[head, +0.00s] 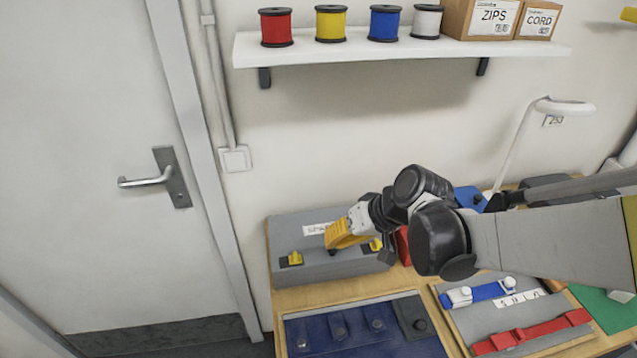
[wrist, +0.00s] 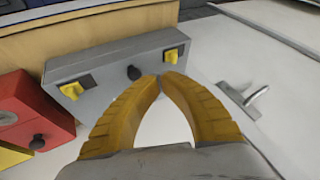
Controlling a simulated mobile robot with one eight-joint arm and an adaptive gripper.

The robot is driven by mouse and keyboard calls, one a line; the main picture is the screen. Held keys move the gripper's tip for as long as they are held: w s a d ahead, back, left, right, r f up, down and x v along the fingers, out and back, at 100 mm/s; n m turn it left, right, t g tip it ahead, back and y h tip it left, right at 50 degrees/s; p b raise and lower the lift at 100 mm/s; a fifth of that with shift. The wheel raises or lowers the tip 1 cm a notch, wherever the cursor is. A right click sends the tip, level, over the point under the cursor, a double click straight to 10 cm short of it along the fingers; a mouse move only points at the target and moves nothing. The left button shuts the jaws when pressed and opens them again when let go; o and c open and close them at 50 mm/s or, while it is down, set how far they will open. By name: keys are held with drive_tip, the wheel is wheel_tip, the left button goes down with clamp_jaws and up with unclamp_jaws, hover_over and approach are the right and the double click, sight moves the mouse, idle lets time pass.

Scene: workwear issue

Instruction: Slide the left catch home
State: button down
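The grey box (head: 330,268) with a white label stands at the back left of the bench. Its front carries a left yellow catch (head: 295,258) and a right yellow catch (head: 376,245), each beside a dark patch. The wrist view is turned around: the left catch (wrist: 171,56) is at the right there, and the right catch (wrist: 72,91) at the left. A black knob (wrist: 134,73) sits between them. My gripper (head: 335,244) has yellow fingers in front of the box. In the wrist view its fingertips (wrist: 160,78) meet, holding nothing, near the left catch; contact cannot be told.
A red box (wrist: 32,110) with a black knob stands beside the grey box. A blue mat (head: 350,330) and a grey board (head: 465,315) with blue and red straps lie in front. A shelf (head: 400,50) with spools is above. The door (head: 100,180) is at left.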

sight(300, 254)
drive_tip(key=shift+w+a+f, duration=0.1)
drive_tip(key=shift+w+a, duration=0.35)
drive_tip(key=shift+w, duration=0.1)
drive_tip(key=b+x, duration=0.3)
drive_tip(key=x, duration=0.7)
drive_tip(key=shift+a, duration=0.15)
drive_tip(key=shift+s, duration=0.1)
